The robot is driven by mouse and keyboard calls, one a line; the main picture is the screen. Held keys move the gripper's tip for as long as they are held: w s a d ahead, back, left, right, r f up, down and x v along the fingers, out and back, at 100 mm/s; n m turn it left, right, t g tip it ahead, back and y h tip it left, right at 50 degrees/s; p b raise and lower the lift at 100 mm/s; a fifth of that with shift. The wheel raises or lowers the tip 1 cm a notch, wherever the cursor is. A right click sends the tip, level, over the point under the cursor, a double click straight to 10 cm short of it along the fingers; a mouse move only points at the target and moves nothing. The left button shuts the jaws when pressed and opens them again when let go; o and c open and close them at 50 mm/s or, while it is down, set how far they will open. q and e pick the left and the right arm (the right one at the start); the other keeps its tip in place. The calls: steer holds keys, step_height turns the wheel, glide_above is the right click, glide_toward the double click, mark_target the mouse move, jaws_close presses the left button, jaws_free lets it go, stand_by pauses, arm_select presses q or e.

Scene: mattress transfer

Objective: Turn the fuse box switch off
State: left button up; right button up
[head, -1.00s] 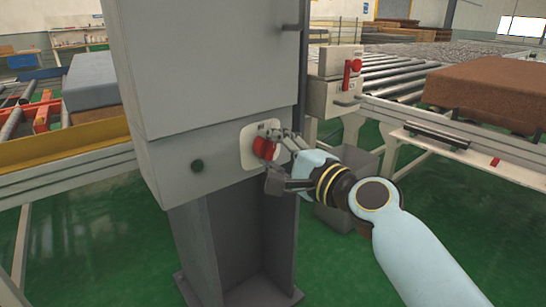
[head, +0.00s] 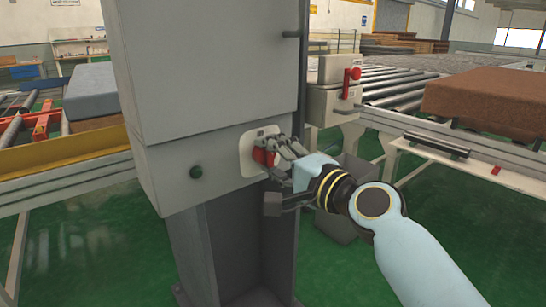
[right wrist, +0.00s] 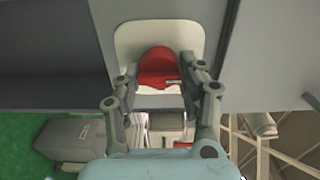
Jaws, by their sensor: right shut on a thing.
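The fuse box (head: 205,75) is a tall grey cabinet on a dark grey post. Its red switch (head: 262,157) sits on a white plate (head: 246,146) at the lower right of the front. In the right wrist view the red switch (right wrist: 158,68) shows rounded, with the white plate (right wrist: 135,36) around it. My right gripper (head: 272,172) is at the switch, with its fingers (right wrist: 158,82) on either side of the red part, shut on it. The fingers hide part of the switch in the head view. My left gripper is not in view.
A smaller grey box with a red lever (head: 350,80) stands behind at the right, by a roller conveyor bearing a brown mattress (head: 490,98). A grey bin (head: 345,200) stands on the green floor behind my right arm.

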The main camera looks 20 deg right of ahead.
steer(key=o, duration=1.2)
steer(key=shift+c, duration=0.2)
steer(key=v, duration=1.2)
steer(key=shift+r, duration=0.1)
